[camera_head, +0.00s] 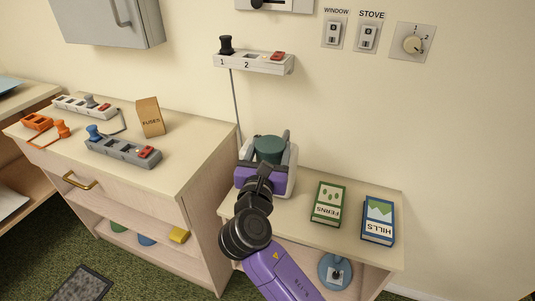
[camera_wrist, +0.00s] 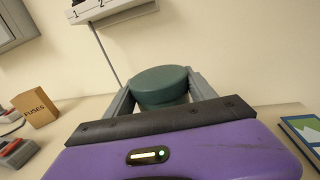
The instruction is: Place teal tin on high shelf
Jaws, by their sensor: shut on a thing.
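The teal tin (camera_head: 269,148) is round with a flat dark-green top. My gripper (camera_wrist: 160,95) is shut on it, with a grey finger on each side of the tin, which also shows in the wrist view (camera_wrist: 160,82). In the head view my purple gripper (camera_head: 262,172) holds the tin over the back left of the low wooden unit (camera_head: 290,212), close to the wall. The tin's lower part is hidden by the gripper, so I cannot tell whether it touches the unit's top. I cannot tell which surface is the high shelf.
The unit's top also holds a green FERNS book (camera_head: 328,203) and a blue HILLS book (camera_head: 378,220). A taller drawer cabinet (camera_head: 190,145) stands left, bearing power strips and a FUSES box (camera_head: 150,117). A wall power strip (camera_head: 254,63) with a hanging cord is above the tin.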

